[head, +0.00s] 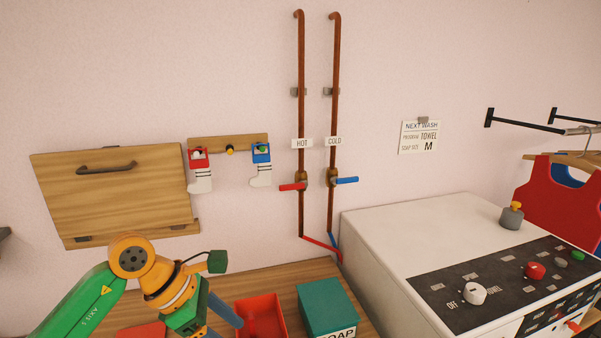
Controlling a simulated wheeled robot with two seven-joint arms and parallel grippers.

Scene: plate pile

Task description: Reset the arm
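My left arm comes in from the lower left, green with an orange joint. It bends down over the wooden table (285,272), left of the red open bin (262,318). Its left gripper (217,314) is at the bottom edge of the head view, with blue-grey parts pointing down and right. The fingertips are cut off or hidden, so I cannot tell whether it is open or holds anything. My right arm and gripper do not show.
A teal soap box (327,305) stands right of the bin. A white washing machine (420,230) with knobs fills the right. On the wall are a wooden fold-up panel (110,205), hanging socks (200,180), hot and cold pipes (301,120) and a note (419,138).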

